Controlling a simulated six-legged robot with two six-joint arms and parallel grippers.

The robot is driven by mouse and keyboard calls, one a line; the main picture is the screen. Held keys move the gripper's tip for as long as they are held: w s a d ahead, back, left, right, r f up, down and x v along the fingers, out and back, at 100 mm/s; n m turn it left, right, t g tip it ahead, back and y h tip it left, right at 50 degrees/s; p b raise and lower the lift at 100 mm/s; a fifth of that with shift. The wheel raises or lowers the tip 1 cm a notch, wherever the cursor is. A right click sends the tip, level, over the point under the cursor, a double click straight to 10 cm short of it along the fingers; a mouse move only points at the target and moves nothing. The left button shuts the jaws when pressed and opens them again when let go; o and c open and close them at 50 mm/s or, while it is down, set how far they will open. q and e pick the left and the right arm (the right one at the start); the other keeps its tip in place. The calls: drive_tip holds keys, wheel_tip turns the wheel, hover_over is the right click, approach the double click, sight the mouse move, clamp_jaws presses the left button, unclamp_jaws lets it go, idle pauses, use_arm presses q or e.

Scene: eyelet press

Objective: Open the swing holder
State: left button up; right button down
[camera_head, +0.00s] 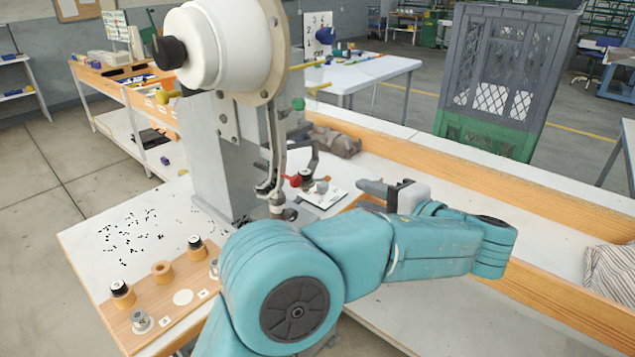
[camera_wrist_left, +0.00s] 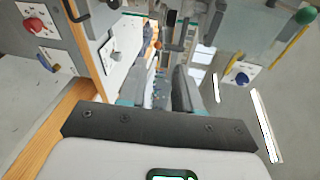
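The grey eyelet press (camera_head: 225,150) stands left of centre in the head view, with a white drum and a black knob at its top. A red ball knob (camera_head: 296,181) and a grey ball knob (camera_head: 322,187) are low beside it. I cannot tell for sure which part is the swing holder. My left gripper (camera_head: 368,189) is right of these knobs, apart from them, pointing left. In the left wrist view its two dark fingers (camera_wrist_left: 160,92) are apart with nothing between them. My right gripper is not in view.
A wooden tray (camera_head: 160,300) with black-topped spools lies at the front left. Small black pieces (camera_head: 130,230) are scattered on the white table. A wooden rail (camera_head: 460,180) runs along the right. A grey-green crate (camera_head: 505,80) stands behind it.

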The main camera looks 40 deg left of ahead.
sight(325, 179)
use_arm(q)
drive_tip(key=p+x, duration=0.1)
drive_tip(key=x, duration=1.4)
drive_tip(key=shift+f, duration=0.1)
drive_tip(key=shift+c, duration=0.3)
drive_tip(key=shift+f, duration=0.1)
clamp_jaws()
